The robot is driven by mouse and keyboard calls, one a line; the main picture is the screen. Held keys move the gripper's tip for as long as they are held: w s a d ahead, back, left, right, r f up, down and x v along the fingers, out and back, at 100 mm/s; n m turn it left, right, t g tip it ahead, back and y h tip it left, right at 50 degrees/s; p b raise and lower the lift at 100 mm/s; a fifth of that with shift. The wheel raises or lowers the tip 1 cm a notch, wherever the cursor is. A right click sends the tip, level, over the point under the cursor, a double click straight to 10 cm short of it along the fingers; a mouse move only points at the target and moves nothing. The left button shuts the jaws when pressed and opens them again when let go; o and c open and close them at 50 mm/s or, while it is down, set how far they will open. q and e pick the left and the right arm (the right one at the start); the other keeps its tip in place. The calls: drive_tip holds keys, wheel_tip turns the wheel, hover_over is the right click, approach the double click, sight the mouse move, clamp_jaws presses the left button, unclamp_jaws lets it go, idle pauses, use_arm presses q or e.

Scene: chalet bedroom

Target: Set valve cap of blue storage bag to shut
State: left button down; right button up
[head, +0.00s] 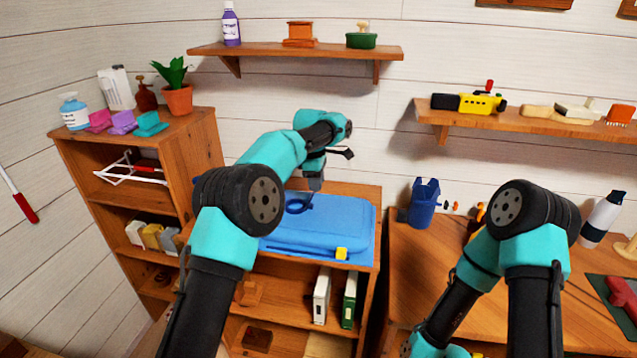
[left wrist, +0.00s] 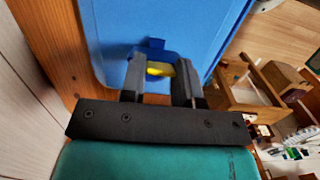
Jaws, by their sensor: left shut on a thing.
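The blue storage bag (head: 325,222) lies flat on top of a low wooden bookcase. A dark blue ring-shaped part (head: 299,203) shows on its far left side, and a small yellow piece (head: 341,253) sits at its front edge. My left gripper (head: 315,186) points down over the far part of the bag. In the left wrist view, its fingers (left wrist: 160,78) are shut on a small yellow part that looks like the valve cap (left wrist: 159,69), with a blue tab (left wrist: 156,43) just beyond. The fingers hide part of the cap. My right gripper is out of view.
Binders (head: 321,296) stand on the shelf below the bag. A taller bookcase (head: 125,150) stands to the left. A desk (head: 400,262) with a blue container (head: 423,203) is to the right. A wall shelf (head: 300,51) hangs above my left arm.

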use_arm(q)
drive_tip(key=shift+w+a+r+h, duration=0.15)
drive_tip(key=shift+w+a+h, duration=0.05)
drive_tip(key=shift+a+h, duration=0.8)
drive_tip(key=a+h, duration=0.2)
drive_tip(key=shift+w+g+h, duration=0.2)
drive_tip(key=shift+g+h, duration=0.1)
drive_tip(key=shift+g, duration=0.1)
drive_tip(key=shift+w+a+f, duration=0.1)
drive_tip(key=shift+a+f, duration=0.15)
drive_tip(key=shift+a, duration=0.4)
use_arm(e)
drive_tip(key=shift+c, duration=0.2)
